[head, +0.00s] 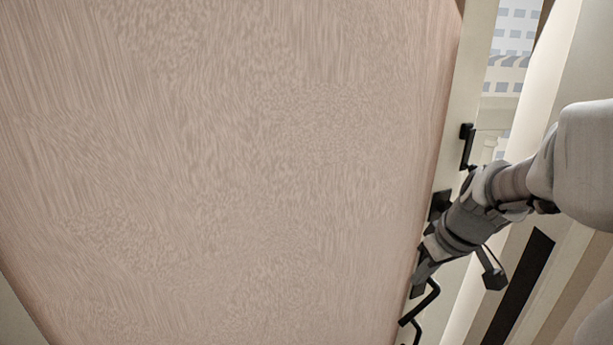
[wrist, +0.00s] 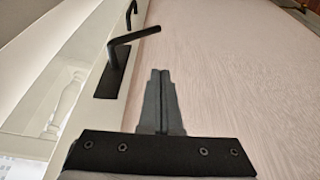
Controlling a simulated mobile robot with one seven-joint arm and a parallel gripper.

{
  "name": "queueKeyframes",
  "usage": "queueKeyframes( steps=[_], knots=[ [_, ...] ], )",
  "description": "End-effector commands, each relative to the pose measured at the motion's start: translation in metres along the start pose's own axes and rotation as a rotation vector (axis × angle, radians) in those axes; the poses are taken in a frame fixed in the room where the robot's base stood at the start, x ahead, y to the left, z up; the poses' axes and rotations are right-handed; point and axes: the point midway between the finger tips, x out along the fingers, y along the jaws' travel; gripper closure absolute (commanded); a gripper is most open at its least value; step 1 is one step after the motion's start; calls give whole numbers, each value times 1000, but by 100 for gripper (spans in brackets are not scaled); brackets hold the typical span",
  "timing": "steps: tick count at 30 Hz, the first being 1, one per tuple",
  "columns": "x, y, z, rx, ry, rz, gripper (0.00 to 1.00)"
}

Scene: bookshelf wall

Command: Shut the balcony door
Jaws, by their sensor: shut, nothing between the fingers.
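The balcony door shows in the head view as a tall cream edge strip (head: 469,85) beside a broad pinkish wood-grained panel (head: 240,170). A gap to its right opens on the outdoors, so it appears ajar. A black lever handle (head: 425,304) is low on the strip; in the wrist view the handle (wrist: 133,35) sits on a dark plate, left of my fingers. My gripper (head: 418,285) is shut and empty, close to the panel's right edge by the handle. In the wrist view my gripper (wrist: 161,72) points along the pinkish surface. I cannot tell whether it touches.
Another black handle (head: 467,147) is higher on the strip. Pale buildings (head: 513,35) show through the gap. A pale balustrade (wrist: 67,98) stands outside at the left of the wrist view. Cream frame parts stand at the right of the head view, behind my arm.

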Motion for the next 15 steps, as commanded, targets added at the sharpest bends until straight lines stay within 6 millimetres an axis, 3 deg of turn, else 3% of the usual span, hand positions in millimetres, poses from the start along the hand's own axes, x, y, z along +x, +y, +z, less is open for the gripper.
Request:
queueKeyframes(
  steps=[3, 6, 11, 15],
  knots=[
    [20, 24, 3, -5, -8, -1, 100],
    [27, 33, 4, -12, -10, -3, 100],
    [39, 37, 5, -16, -11, -3, 100],
    [62, 36, 6, -17, -14, -6, 100]
  ],
)
